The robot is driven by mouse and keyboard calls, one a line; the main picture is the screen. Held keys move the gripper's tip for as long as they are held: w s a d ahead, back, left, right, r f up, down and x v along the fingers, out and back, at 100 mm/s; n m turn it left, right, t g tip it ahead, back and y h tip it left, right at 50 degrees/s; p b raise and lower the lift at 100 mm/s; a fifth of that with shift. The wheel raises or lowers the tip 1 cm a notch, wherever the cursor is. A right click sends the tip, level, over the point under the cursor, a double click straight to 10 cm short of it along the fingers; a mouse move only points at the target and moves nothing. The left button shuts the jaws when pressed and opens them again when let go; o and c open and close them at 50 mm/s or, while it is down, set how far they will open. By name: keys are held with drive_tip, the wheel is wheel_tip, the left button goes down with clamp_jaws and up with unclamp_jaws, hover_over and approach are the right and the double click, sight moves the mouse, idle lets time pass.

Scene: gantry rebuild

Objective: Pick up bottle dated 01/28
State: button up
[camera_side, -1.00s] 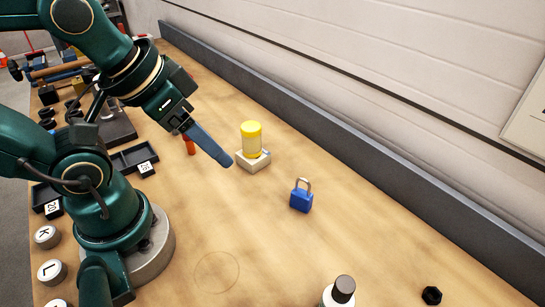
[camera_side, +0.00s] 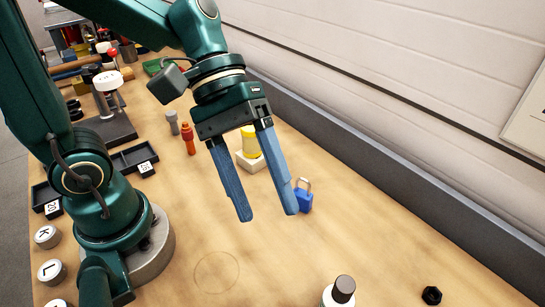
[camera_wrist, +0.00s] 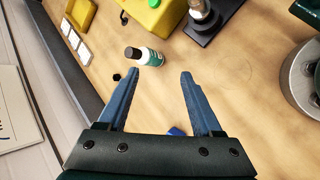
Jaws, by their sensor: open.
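A white bottle with a dark cap (camera_side: 340,292) stands at the bottom edge of the side view, partly cut off. In the wrist view a bottle (camera_wrist: 152,57) with a dark cap, white shoulder and green label shows beyond my fingertips. No date is readable on it. My gripper (camera_side: 268,215) is open and empty above the bench, with its blue fingers pointing down. In the wrist view the fingers of my gripper (camera_wrist: 159,74) are apart with bare wood between them. The bottle is apart from both fingers.
A blue padlock (camera_side: 303,200) is behind the right finger. A yellow container (camera_side: 250,143) stands on a pale block, partly hidden by my gripper. A black nut (camera_side: 432,295) lies at the right front. A grey wall strip runs along the back.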

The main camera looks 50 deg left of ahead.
drive_tip(key=w+d+f+n+g+h, duration=0.2)
drive_tip(key=w+d+f+n+h, duration=0.15)
drive_tip(key=n, duration=0.25)
drive_tip(key=n+h, duration=0.2)
drive_tip(key=n, duration=0.2)
approach(337, 302)
drive_tip(key=f, duration=0.1)
drive_tip(key=w+f, duration=0.1)
drive_tip(key=f, duration=0.1)
drive_tip(key=shift+s+d+f, duration=0.1)
drive_tip(key=shift+f, duration=0.2)
drive_tip(key=x, duration=0.6)
drive_tip(key=shift+d+f, duration=0.1)
drive_tip(key=shift+d, duration=0.2)
drive_tip(key=shift+r+x, duration=0.2)
drive_tip(key=shift+x, duration=1.15)
drive_tip(key=shift+r+x, duration=0.15)
drive_tip(key=shift+x, duration=1.15)
drive_tip(key=shift+d, duration=0.1)
clamp_jaws()
